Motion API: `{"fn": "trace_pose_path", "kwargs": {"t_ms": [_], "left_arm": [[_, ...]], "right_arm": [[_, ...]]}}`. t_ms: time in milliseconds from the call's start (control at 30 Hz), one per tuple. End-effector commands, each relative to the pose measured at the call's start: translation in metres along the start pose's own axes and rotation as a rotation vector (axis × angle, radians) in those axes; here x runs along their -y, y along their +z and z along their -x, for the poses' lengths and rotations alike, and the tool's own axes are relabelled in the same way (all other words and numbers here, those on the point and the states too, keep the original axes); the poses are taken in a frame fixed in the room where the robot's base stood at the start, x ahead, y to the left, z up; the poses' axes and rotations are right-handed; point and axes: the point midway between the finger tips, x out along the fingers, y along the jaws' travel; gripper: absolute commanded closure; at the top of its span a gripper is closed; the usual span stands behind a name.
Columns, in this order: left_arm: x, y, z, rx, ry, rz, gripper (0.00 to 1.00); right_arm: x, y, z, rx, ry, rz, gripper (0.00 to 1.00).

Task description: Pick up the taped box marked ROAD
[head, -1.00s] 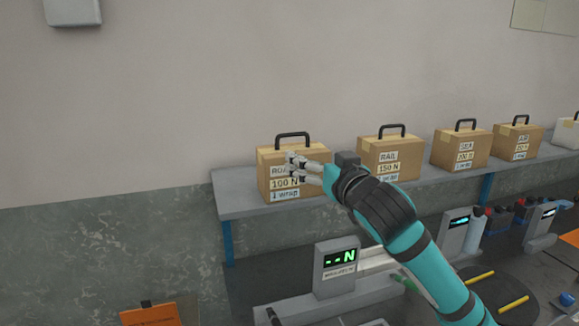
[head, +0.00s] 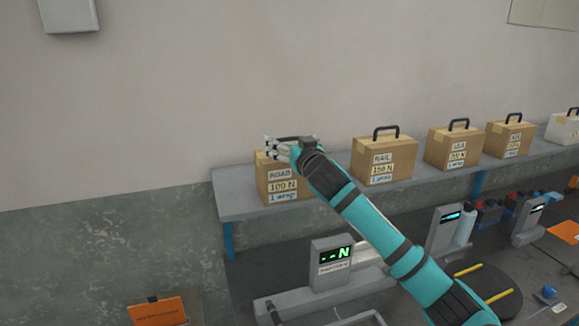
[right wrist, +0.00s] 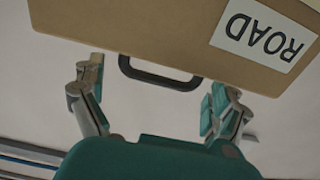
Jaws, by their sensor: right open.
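The taped box marked ROAD (head: 279,188) stands on the shelf at the left end, with labels "100 N" and "1 wrap". In the right wrist view the cardboard box (right wrist: 160,28) fills the top, with its ROAD label upside down and its black handle (right wrist: 160,73) hanging into the picture. My right gripper (head: 270,146) is at the top of this box and covers its handle in the head view. In the right wrist view the right gripper (right wrist: 158,88) is open, one finger on each side of the handle, with gaps between. My left gripper is not in view.
On the grey shelf (head: 236,205), the RAIL box (head: 384,160) stands to the right, then more handled boxes and a white one. Below are a device with a green display (head: 332,263), a dark round plate with yellow bars (head: 480,287) and an orange card (head: 158,312).

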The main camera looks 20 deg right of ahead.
Motion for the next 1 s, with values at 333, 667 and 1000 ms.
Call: {"fn": "trace_pose_path", "kwargs": {"t_ms": [333, 667, 1000], "left_arm": [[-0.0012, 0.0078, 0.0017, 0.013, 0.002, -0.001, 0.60], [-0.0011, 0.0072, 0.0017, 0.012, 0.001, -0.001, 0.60], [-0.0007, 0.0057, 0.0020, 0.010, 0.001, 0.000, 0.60]], "right_arm": [[-0.0001, 0.0004, -0.0051, -0.001, 0.000, 0.000, 0.05], [-0.0002, 0.0005, -0.0049, -0.001, 0.000, 0.000, 0.48], [0.0000, -0.0061, -0.0043, -0.013, -0.002, 0.000, 0.75]]}}
